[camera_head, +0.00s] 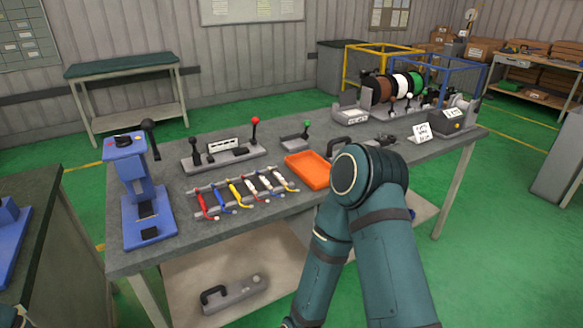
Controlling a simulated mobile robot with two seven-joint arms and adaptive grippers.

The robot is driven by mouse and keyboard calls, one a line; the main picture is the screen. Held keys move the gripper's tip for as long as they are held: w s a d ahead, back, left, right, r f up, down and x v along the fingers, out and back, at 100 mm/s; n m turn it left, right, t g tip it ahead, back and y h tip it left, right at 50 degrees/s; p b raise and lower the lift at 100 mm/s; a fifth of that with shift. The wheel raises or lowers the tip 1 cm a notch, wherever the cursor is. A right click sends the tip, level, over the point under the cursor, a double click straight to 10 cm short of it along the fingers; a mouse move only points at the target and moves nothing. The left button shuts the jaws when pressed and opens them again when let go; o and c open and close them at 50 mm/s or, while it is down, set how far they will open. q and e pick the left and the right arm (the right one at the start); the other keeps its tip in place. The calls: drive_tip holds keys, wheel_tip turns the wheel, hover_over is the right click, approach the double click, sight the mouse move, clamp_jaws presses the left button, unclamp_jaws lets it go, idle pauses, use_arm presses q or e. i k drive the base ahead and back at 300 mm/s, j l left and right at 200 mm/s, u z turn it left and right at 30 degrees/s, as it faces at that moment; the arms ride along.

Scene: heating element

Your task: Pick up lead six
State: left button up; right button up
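Several coloured leads lie side by side across a rack (222,209) on the grey workbench (300,206). From the left come a red lead (203,207), a blue lead (217,198) and a yellow lead (235,194). White and red leads follow, ending with a white and red lead (285,180) at the right end. No lead numbers are readable, so I cannot tell which is lead six by a label. My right arm is folded in front of the bench, its elbow to the right of the rack. Neither gripper is in view.
An orange tray (307,170) sits right of the rack, close to my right arm's elbow. A blue press (143,190) stands at the bench's left end. Behind the rack is a lever fixture (222,156). Wire spools (400,84) stand at the far right. Green floor is open beyond.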

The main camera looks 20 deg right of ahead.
sight(278, 177)
drive_tip(key=i+l+z, duration=0.35)
drive_tip(key=i+l, duration=0.6)
